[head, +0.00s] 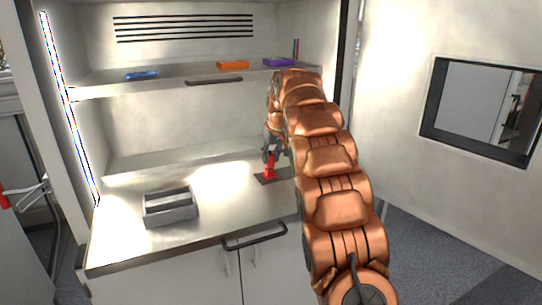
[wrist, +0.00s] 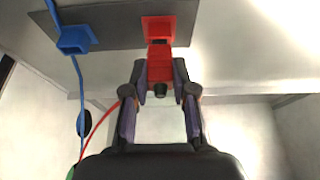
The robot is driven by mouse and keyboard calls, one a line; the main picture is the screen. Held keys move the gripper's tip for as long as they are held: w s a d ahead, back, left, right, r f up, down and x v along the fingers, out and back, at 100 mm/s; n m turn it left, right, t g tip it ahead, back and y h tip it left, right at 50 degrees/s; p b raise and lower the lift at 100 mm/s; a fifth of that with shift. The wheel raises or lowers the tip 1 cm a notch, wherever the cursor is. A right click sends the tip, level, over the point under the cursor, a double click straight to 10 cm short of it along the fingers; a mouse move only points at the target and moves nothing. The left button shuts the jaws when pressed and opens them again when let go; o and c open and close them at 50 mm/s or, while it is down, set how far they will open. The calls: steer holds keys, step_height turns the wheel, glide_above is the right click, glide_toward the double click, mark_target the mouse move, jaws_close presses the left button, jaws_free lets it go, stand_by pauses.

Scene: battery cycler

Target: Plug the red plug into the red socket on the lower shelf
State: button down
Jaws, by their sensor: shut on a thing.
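My gripper (head: 268,146) points down over the cabinet's lower surface, shut on the red plug (wrist: 160,60), which also shows in the head view (head: 270,161). The plug is held between both fingertips (wrist: 161,82), and a thin red cable (wrist: 98,122) trails to the left in the wrist view. The red socket (wrist: 156,24) sits on a dark plate (wrist: 110,22), and in the head view it shows at the plug's lower end (head: 269,175). The plug lines up with the socket and appears to meet it. I cannot tell how deep it sits.
A blue connector (wrist: 75,42) with a blue cable (wrist: 79,82) is beside the red socket on the plate. A grey bin (head: 170,208) stands to the left on the lower surface. Blue (head: 141,76), orange (head: 232,65) and purple (head: 279,62) items lie on the upper shelf (head: 175,80).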

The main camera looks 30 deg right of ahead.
steer(key=shift+f, duration=0.35)
stand_by(0.3)
steer(key=c, duration=0.8)
jaws_free()
steer(key=shift+c, duration=0.2)
steer(key=shift+r, duration=0.1)
steer(key=v, duration=1.1)
steer(key=shift+s+r, duration=0.15)
steer(key=shift+r, duration=0.25)
steer(key=shift+a, duration=0.1)
